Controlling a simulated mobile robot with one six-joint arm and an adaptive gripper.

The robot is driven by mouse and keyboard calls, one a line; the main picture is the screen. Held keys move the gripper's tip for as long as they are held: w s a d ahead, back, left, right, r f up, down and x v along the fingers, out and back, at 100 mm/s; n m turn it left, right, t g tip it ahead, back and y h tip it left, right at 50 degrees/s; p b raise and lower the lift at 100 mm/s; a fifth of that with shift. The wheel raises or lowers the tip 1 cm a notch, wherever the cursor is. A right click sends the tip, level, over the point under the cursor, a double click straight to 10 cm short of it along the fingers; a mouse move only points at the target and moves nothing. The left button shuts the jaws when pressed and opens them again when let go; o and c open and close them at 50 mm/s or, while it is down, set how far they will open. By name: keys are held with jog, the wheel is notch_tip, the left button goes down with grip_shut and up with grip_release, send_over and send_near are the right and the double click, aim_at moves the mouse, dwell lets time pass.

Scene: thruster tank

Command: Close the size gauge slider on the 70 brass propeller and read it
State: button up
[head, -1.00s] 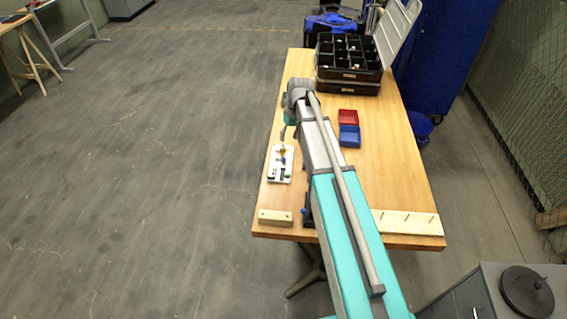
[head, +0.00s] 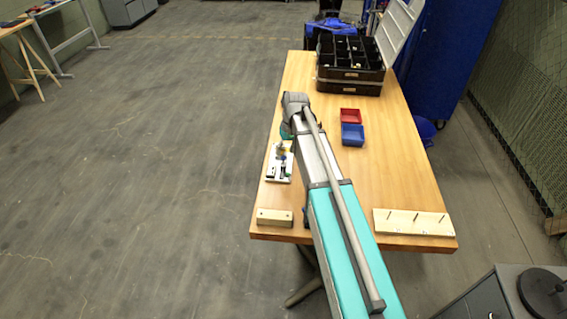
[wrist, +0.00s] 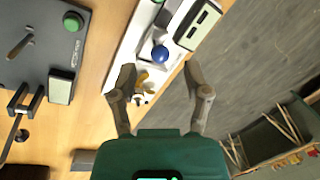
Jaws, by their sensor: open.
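The size gauge is a white board (wrist: 128,58) below my gripper in the wrist view. It carries a blue knob (wrist: 160,54) and a grey block with a pale window (wrist: 198,24). The small brass propeller (wrist: 143,75) is at the board's near end, between my finger lines. My gripper (wrist: 160,76) is open, one finger on each side of the propeller and knob; contact with either cannot be told. In the head view the gauge (head: 271,172) lies near the table's left edge, partly hidden by my arm. No reading is legible.
A dark grey panel (wrist: 38,50) with a green button and lever lies left in the wrist view. In the head view, a wooden block (head: 275,217), pegged board (head: 412,222), red bin (head: 350,115), blue bin (head: 352,135) and black compartment case (head: 350,75) share the table.

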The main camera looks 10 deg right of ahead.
aim_at(284, 158)
jog(key=shift+s+a+f+b, duration=0.1)
jog(key=shift+a+f+b, duration=0.05)
jog(key=shift+f+b, duration=0.8)
jog(key=shift+a+f+b, duration=0.15)
jog(key=shift+f+b, duration=0.55)
jog(key=shift+f, duration=0.3)
jog(key=shift+c, duration=0.2)
grip_shut()
